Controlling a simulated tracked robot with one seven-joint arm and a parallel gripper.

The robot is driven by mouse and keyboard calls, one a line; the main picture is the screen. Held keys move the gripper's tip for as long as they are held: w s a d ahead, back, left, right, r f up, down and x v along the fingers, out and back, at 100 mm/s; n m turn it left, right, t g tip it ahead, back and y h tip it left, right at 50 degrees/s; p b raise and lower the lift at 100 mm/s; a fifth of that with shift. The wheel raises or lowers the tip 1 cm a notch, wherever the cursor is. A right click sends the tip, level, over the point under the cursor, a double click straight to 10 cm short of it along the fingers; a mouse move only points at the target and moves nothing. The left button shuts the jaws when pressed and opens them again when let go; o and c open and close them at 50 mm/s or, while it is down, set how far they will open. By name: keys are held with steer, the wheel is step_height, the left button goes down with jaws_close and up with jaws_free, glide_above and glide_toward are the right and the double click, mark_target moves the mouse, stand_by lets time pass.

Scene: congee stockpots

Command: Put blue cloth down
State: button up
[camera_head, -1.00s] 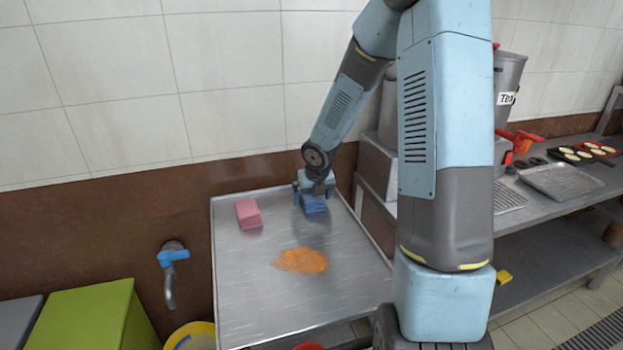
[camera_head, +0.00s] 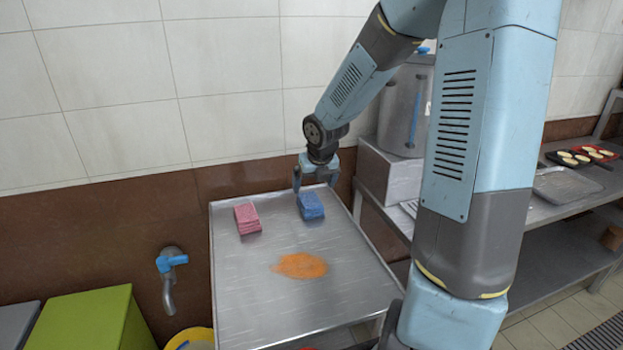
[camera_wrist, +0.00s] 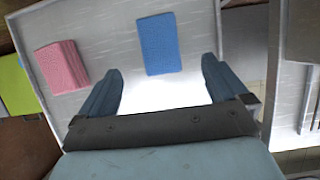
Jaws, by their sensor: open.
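The blue cloth (camera_head: 311,206) lies folded on the metal table (camera_head: 240,310), near its far edge. It also shows in the wrist view (camera_wrist: 159,44), beyond my fingertips and apart from them. My gripper (camera_head: 314,178) is above and just behind the cloth. In the wrist view my gripper (camera_wrist: 160,85) has its two fingers wide apart, with nothing between them.
A folded pink cloth (camera_head: 247,218) lies left of the blue one. An orange spill (camera_head: 300,265) marks the table's middle. A blue-handled tap (camera_head: 171,262) is on the wall at left. A stockpot (camera_head: 405,110) and a steel counter (camera_head: 570,210) stand at right.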

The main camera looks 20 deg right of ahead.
steer(key=s+r+m, duration=0.9)
steer(key=s+m, duration=0.5)
steer(key=m, duration=0.4)
steer(key=s+a+r+m+t, duration=0.1)
steer(key=s+r+m, duration=0.9)
steer(key=s+m, duration=0.4)
steer(key=m, duration=0.4)
steer(key=shift+s, duration=0.15)
